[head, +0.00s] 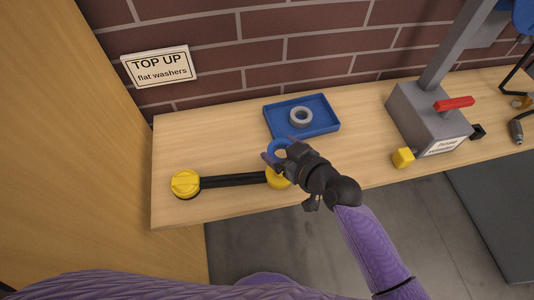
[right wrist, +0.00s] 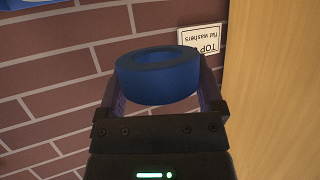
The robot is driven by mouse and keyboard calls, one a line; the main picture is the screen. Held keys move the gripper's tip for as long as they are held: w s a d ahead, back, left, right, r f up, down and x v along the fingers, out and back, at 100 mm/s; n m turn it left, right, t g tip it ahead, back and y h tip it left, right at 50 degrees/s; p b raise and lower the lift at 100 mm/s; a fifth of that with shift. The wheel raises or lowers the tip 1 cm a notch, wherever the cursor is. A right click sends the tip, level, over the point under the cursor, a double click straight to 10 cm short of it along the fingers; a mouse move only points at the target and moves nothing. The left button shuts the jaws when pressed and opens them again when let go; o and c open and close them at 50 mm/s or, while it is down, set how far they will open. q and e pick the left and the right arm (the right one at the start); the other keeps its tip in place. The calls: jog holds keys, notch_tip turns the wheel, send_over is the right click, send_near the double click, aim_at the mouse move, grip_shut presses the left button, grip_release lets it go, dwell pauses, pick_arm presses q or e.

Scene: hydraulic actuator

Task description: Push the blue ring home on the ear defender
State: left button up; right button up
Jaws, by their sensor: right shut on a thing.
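The ear defender lies on the wooden bench in the head view, with a yellow left cup (head: 185,183), a black band (head: 235,180) and a yellow right cup (head: 277,179). My right gripper (head: 277,157) is just above and behind the right cup, hiding part of it. It is shut on the blue ring (right wrist: 158,76), which sits between the two fingers in the right wrist view. The ring also shows in the head view (head: 279,147). I cannot tell whether the ring touches the cup. My left gripper is not in view.
A blue tray (head: 328,125) with a grey ring (head: 301,117) in it stands behind my right gripper. A grey press (head: 420,118) with a red handle (head: 454,104) and a yellow block (head: 403,158) stand to the right. A brick wall closes the back.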

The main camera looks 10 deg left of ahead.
jog(key=shift+a, duration=0.1)
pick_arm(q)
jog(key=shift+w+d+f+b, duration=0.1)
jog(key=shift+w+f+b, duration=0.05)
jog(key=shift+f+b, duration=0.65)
pick_arm(e)
jog(key=shift+f, duration=0.95)
jog(key=shift+f+b, duration=0.85)
jog(key=shift+f, duration=0.15)
jog(key=shift+f+b, duration=0.65)
jog(key=shift+f, duration=0.1)
jog(key=shift+f+b, duration=0.95)
jog(key=shift+f, duration=0.15)
jog(key=o, duration=1)
jog(key=shift+c, duration=0.2)
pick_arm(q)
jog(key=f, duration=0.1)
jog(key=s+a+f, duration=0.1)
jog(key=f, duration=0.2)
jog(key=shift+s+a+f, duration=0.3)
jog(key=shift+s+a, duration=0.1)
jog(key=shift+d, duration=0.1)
pick_arm(e)
jog(key=shift+r, duration=0.1)
